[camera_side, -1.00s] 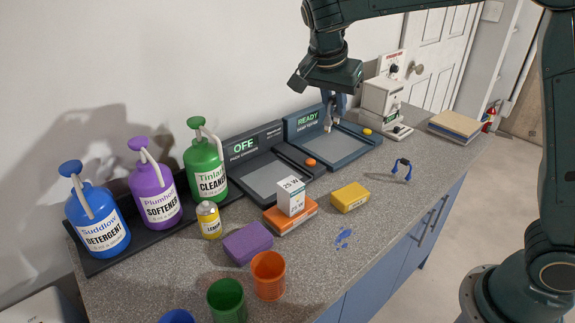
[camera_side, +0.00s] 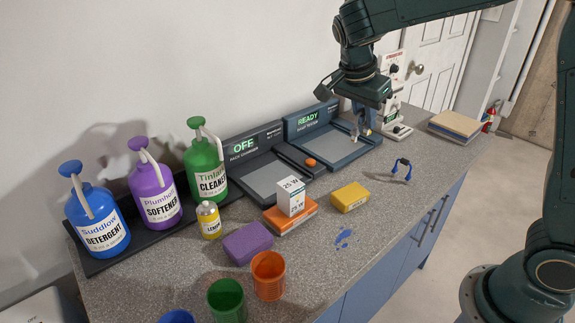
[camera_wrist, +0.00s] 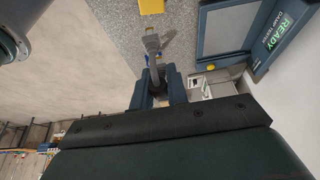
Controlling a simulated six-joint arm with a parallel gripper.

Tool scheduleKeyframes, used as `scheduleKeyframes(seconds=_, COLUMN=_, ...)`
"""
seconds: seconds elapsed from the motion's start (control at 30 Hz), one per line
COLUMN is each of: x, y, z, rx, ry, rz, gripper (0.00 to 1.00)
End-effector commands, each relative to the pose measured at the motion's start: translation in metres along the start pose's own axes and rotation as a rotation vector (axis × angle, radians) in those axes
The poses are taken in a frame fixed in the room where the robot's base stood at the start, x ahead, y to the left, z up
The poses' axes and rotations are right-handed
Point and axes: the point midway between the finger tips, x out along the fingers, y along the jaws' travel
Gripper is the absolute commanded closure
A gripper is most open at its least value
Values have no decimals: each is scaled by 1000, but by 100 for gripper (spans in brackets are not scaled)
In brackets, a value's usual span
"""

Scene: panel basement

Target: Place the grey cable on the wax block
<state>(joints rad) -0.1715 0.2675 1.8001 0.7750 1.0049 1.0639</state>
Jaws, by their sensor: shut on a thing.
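The grey cable (camera_wrist: 152,44) is a short, pale grey piece in my gripper. My gripper (camera_wrist: 150,80) is shut on it, and the cable sticks out beyond the fingers. In the side view my gripper (camera_side: 361,124) is above the right edge of the READY tester, and the held piece is small there. A yellow block (camera_side: 350,197), which looks like the wax block, lies on the counter nearer the side camera, apart from my gripper. Part of it shows at the top of the wrist view (camera_wrist: 150,6).
An arched dark blue cable (camera_side: 402,169) stands right of the yellow block. An orange block (camera_side: 301,217) carries a white box (camera_side: 291,196). A purple block (camera_side: 248,243), cups and bottles stand further left. A board stack (camera_side: 455,126) lies at right. Counter around the yellow block is mostly clear.

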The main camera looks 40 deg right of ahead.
Motion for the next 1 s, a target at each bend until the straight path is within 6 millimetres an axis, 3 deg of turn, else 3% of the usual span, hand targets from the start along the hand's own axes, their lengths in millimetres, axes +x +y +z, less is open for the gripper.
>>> scheduleKeyframes(seconds=0.5, x=89, y=1, z=37, rx=-1, ry=0, rz=4, gripper=100)
scheduleKeyframes(seconds=0.7, x=104, y=0, z=43, rx=0, ry=-1, rz=1, gripper=100)
scheduleKeyframes(seconds=1.0, x=110, y=0, z=45, rx=0, ry=0, rz=1, gripper=100)
